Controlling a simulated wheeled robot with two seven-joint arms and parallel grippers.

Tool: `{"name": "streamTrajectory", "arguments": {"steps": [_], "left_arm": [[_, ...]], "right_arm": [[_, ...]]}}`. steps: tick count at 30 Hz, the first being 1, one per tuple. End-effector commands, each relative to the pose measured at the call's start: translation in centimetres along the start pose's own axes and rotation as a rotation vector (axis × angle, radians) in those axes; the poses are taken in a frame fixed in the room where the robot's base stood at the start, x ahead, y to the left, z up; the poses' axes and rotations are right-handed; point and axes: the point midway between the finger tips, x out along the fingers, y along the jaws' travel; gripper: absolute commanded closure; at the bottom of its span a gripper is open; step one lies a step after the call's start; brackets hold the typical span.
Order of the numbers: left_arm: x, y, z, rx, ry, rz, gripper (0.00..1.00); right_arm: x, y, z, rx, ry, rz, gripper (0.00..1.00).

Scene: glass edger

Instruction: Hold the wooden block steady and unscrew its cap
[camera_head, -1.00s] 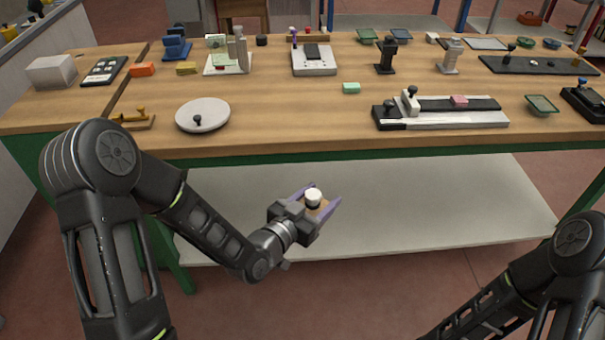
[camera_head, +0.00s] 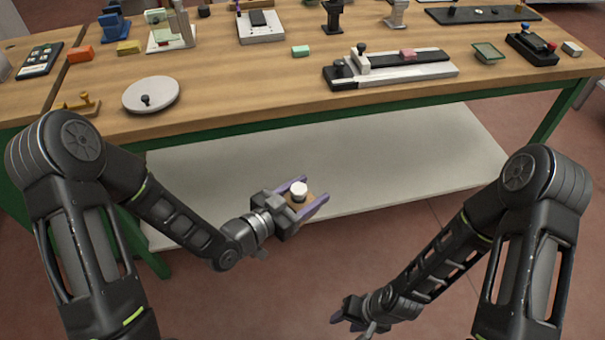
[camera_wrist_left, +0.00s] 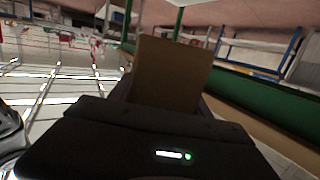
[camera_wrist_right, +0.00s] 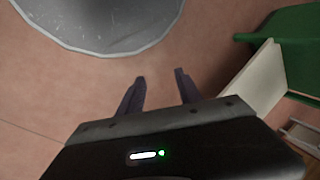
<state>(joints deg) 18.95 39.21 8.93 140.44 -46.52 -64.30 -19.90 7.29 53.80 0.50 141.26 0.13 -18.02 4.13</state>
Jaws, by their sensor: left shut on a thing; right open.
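The wooden block (camera_head: 303,204) is between the purple fingers of my left gripper (camera_head: 305,199), in front of the bench edge and above the lower shelf. Its white round cap (camera_head: 299,189) sits on top of it, facing up. In the left wrist view the block (camera_wrist_left: 170,72) shows as a brown face; the cap is not visible there. My left gripper is shut on the block. My right gripper (camera_head: 345,318) is low in the head view, apart from the block. In the right wrist view its two fingers (camera_wrist_right: 158,90) are apart with nothing between them.
The wooden bench top (camera_head: 240,95) holds a white disc (camera_head: 150,94), a black-and-white fixture (camera_head: 390,68) and several small tools and blocks. Below it is a pale shelf (camera_head: 400,150). A grey round object (camera_wrist_right: 95,20) shows in the right wrist view. Floor is open in front.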

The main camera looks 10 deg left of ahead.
Motion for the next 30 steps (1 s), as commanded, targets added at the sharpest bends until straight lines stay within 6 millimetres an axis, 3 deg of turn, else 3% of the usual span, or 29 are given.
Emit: {"name": "streamTrajectory", "arguments": {"steps": [5,8,14,18,22,27,30], "left_arm": [[0.0,0.0,-0.1,0.001,0.002,0.0,1.0],[0.0,0.0,-0.1,0.001,0.002,-0.001,1.0],[0.0,0.0,-0.1,0.001,0.002,-0.001,1.0],[0.0,0.0,-0.1,0.001,0.002,-0.001,1.0],[0.0,0.0,-0.1,0.001,0.002,-0.001,1.0],[0.0,0.0,-0.1,0.001,0.002,-0.001,1.0],[0.0,0.0,-0.1,0.001,0.002,-0.001,1.0]], "right_arm": [[-0.2,0.1,-3.9,0.168,0.004,0.052,0.58],[-0.9,-0.3,-7.3,0.322,0.015,0.092,0.58],[-4.9,-3.5,-15.2,0.72,0.079,0.161,0.58],[-9.4,-7.6,-19.7,1.01,0.142,0.177,0.58],[-14.2,-12.0,-22.3,1.258,0.197,0.167,0.58],[-20.9,-18.1,-23.7,1.553,0.256,0.134,0.58],[-24.5,-21.7,-23.0,1.694,0.279,0.121,0.58]]}}
